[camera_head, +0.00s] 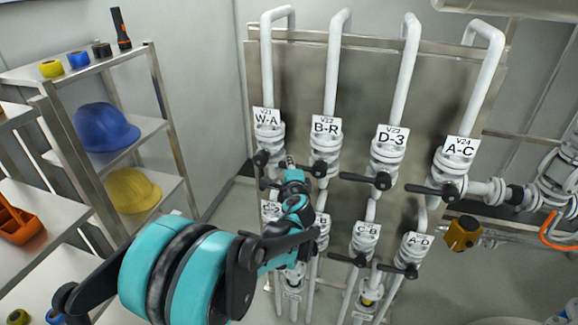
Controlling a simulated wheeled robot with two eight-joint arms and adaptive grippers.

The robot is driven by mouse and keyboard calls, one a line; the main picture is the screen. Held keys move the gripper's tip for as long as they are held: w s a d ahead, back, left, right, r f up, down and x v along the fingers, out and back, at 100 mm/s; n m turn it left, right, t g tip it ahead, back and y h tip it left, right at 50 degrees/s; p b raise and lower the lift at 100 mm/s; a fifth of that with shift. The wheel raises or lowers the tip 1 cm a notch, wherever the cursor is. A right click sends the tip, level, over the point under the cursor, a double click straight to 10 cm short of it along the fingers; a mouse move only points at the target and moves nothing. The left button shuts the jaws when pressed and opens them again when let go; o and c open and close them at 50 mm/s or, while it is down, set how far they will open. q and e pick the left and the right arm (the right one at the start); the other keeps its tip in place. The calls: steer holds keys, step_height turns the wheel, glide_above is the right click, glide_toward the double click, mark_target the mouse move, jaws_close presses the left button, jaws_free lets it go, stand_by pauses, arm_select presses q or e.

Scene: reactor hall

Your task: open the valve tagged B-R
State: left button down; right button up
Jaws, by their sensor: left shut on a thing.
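The valve tagged B-R (326,127) is in the upper row, second from left, on a white vertical pipe. Its black lever handle (319,169) points left from its hub, across the pipe. My left gripper (289,166) reaches up from the lower left and is shut on the left end of this handle. The fingers and the handle's end overlap, so the exact contact is partly hidden. My right gripper is not in view.
Valve W-A (267,118) is close on the left, D-3 (391,135) and A-C (460,147) on the right, with levers pointing left. My left arm partly covers a lower row including C-B (366,231) and A-D (417,240). A shelf with helmets (105,127) stands left.

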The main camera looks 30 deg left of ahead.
arm_select(q)
steer(key=w+d+f+n+h+b, duration=0.2)
steer(key=d+f+n+h+b, duration=0.4)
steer(key=n, duration=0.6)
steer(key=shift+d+f+t+h+b, duration=0.3)
steer(key=shift+d+f+h, duration=1.1)
steer(key=shift+d+f, duration=0.35)
steer(key=c, duration=1.4)
jaws_free()
steer(key=shift+r, duration=0.1)
